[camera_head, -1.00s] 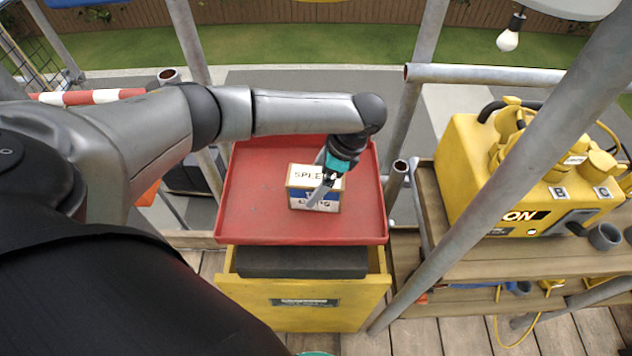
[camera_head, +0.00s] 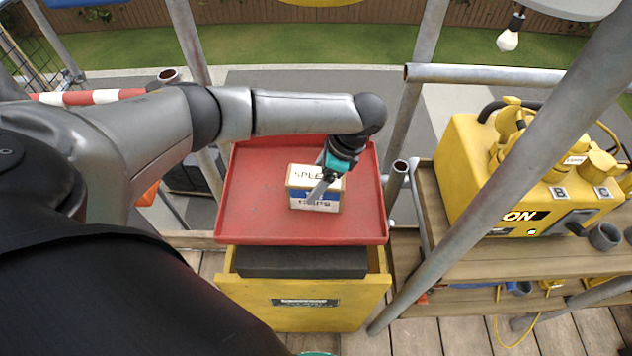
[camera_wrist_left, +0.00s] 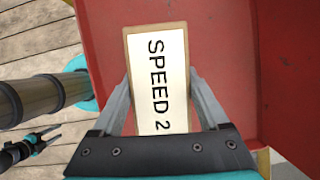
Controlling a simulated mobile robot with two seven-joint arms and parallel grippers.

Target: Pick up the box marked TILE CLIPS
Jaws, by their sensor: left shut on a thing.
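A small cardboard box (camera_head: 314,189) sits in the red tray, right of its middle. Its top carries a white label, partly covered by my gripper in the head view. In the left wrist view the box (camera_wrist_left: 158,80) shows the label "SPEED 2". Its front has a blue and white label too small to read surely. My left gripper (camera_head: 325,186) reaches down over the box from behind. In the left wrist view its fingers (camera_wrist_left: 160,105) stand on either side of the box, shut on it. The box appears to rest on the tray.
The red tray (camera_head: 255,200) has low raised rims and is otherwise bare. Below it is an open yellow drawer (camera_head: 300,318) with a dark grey block (camera_head: 300,262). Scaffold poles (camera_head: 470,200) and a yellow machine (camera_head: 470,160) on a wooden shelf stand at the right.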

